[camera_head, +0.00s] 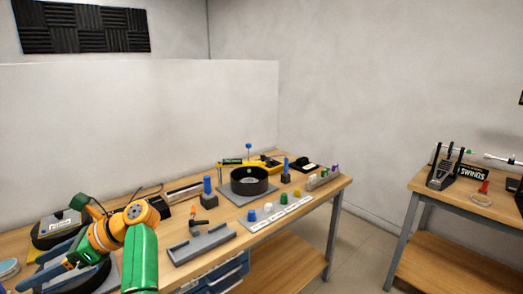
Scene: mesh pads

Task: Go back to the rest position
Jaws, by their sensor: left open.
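My left arm comes in at the lower left with green and orange links. My left gripper (45,264) is at its end, pointing left over the left end of the workbench (160,229). Its bluish fingers look apart, and I see nothing between them. The arm hides part of the bench and of the dark round items behind it. My right gripper is not in view.
The bench holds a grey tray (201,244), a black round pot (249,181), a white strip with coloured caps (276,213) and blue-topped posts (207,186). A second table (458,203) stands at right. Floor between them is clear.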

